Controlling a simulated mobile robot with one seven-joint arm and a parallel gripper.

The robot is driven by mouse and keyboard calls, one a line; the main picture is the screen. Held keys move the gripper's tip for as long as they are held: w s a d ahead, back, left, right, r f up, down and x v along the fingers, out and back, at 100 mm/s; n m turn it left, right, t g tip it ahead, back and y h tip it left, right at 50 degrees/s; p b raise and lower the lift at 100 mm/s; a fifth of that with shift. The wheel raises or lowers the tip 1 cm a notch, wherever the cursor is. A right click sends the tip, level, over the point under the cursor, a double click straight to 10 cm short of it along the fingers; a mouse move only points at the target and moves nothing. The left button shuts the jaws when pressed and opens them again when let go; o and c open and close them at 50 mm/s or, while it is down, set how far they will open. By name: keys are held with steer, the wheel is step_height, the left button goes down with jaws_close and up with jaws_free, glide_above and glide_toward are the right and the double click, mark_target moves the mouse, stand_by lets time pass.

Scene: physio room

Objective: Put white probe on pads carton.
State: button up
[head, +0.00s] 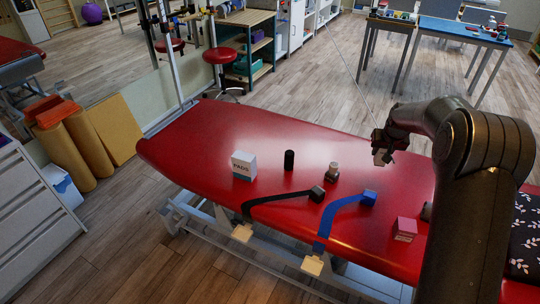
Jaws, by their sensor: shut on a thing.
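The pads carton (243,166) is a small white box marked PADS. It stands upright on the red treatment table (215,135), left of the middle. My gripper (382,149) is above the table's far right part, well to the right of the carton. It is shut on a small whitish thing (380,157), which looks like the white probe. The thing appears held clear of the table. Its shape is small and partly hidden by the gripper.
A black cylinder (289,160) and a pale, dark-topped bottle (333,173) stand right of the carton. A black strap (275,198) and a blue strap (335,217) hang over the near edge. A pink box (404,229) sits near my arm. The table's left end is clear.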

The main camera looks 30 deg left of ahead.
steer(key=s+a+r+n+y, duration=0.15)
steer(key=s+a, duration=0.25)
steer(key=a, duration=0.7)
steer(key=s+a+r+n+g, duration=0.1)
steer(key=s+a+r+n, duration=0.2)
steer(key=a, duration=0.8)
steer(key=s+a+r+n, duration=0.15)
steer(key=s+a, duration=0.35)
steer(key=a, duration=0.6)
glide_above(250, 157)
steer(key=f, duration=0.5)
steer(key=shift+w+d+f, duration=0.1)
steer(key=shift+d+f, duration=0.15)
steer(key=shift+f, duration=0.05)
steer(key=shift+a+f, duration=0.3)
steer(key=shift+a, duration=0.1)
steer(key=shift+f, duration=1.9)
steer(key=shift+f, duration=0.2)
steer(key=o, duration=1.1)
